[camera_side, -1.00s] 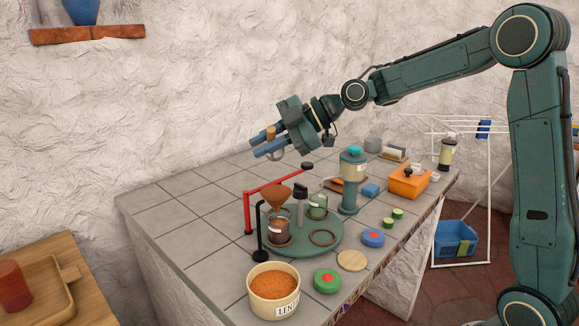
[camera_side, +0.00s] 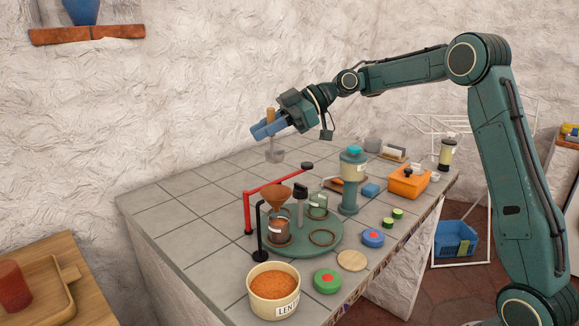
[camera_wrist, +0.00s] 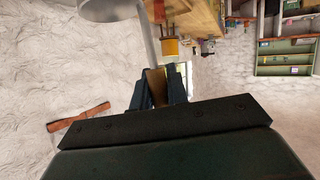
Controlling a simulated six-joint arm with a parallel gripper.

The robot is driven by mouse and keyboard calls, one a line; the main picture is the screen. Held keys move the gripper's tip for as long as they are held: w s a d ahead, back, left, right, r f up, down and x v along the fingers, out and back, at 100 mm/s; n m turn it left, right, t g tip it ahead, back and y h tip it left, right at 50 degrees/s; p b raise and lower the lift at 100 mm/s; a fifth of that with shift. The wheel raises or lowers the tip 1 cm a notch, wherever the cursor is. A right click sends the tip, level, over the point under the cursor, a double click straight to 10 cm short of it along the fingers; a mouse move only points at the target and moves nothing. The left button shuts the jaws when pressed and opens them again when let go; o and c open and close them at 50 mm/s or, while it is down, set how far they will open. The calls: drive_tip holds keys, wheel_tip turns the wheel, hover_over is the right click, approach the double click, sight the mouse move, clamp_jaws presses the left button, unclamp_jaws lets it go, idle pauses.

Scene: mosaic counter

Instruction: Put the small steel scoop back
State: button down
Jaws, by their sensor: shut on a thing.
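My gripper (camera_side: 268,129) is shut on the small steel scoop (camera_side: 274,155), holding it in the air above the far left part of the counter. The scoop's wooden handle (camera_side: 271,114) stands up between the blue fingers and its steel bowl hangs below them. In the wrist view the scoop (camera_wrist: 107,8) shows at the top edge, partly cut off, with its handle between the dark fingers. A red stand (camera_side: 249,208) with a bar ending in a black knob is on the counter below.
A green turntable (camera_side: 290,246) holds jars beside an orange-brown funnel (camera_side: 277,193). A lentil tub (camera_side: 272,290) is at the front. A tall dispenser (camera_side: 350,180), an orange box (camera_side: 408,183) and lids stand to the right. The counter's left tiles are clear.

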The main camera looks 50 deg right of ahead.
drive_tip(key=shift+w+d+r+m+g+y, duration=0.1)
drive_tip(key=shift+w+d+m+g+y, duration=0.2)
drive_tip(key=shift+m, duration=0.1)
drive_tip(key=shift+a, duration=0.1)
